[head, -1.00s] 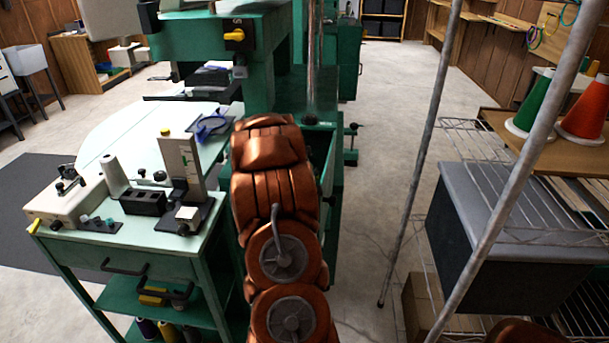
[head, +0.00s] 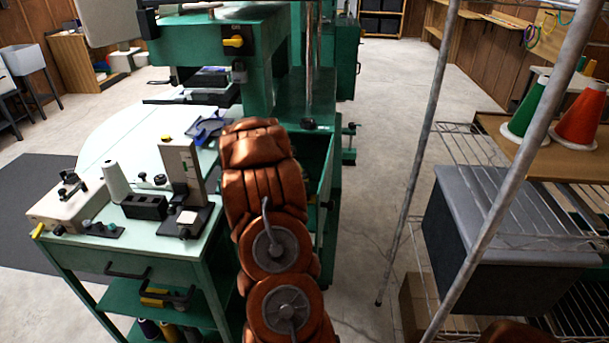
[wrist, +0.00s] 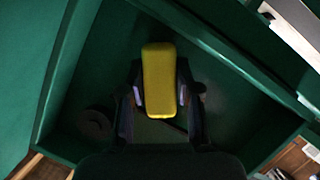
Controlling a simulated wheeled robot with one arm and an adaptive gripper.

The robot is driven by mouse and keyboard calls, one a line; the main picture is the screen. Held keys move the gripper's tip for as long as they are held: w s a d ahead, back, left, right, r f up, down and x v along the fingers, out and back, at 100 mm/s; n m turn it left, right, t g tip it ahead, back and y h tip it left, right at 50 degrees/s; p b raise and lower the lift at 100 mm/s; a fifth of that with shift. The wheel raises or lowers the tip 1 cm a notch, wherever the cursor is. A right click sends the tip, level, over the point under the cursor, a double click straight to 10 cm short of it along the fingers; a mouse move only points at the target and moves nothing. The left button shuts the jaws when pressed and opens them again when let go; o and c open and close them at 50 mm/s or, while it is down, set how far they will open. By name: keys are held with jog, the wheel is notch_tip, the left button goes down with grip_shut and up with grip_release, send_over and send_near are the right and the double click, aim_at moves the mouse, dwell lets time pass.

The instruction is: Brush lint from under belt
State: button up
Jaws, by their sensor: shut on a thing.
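In the wrist view, my gripper (wrist: 160,100) is shut on a yellow block-like handle (wrist: 158,72), with a dark finger on each side of it. I cannot see brush bristles. The gripper is over or inside a green-walled open compartment (wrist: 60,75). In the head view, my arm hides the gripper and handle; the arm reaches toward the green machine (head: 290,90) and its open green box (head: 318,150). I cannot make out a belt or lint. A dark rounded shape (wrist: 97,122) lies in shadow at the compartment's left.
A pale green cart (head: 125,250) with small tools stands left of my arm. A wire shelf (head: 500,170) with a dark grey bin (head: 480,220) and thread cones (head: 580,115) stands at the right. Bare concrete floor (head: 385,110) lies between machine and shelf.

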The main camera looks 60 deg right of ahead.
jog(key=shift+w+a+r+p, duration=0.1)
jog(key=shift+w+a+p, duration=0.1)
jog(key=shift+w+p, duration=0.5)
jog(key=shift+w+a+p, duration=0.3)
jog(key=shift+w+p, duration=0.35)
jog(key=shift+w, duration=0.3)
jog(key=w+a+p, duration=0.2)
jog(key=w+p, duration=0.3)
jog(key=w, duration=0.1)
jog(key=shift+w+a, duration=0.2)
jog(key=a, duration=0.2)
jog(key=s+a, duration=0.1)
jog(key=s+a+b, duration=0.1)
jog(key=a, duration=0.1)
jog(key=shift+a, duration=0.3)
jog(key=shift+s+a, duration=0.1)
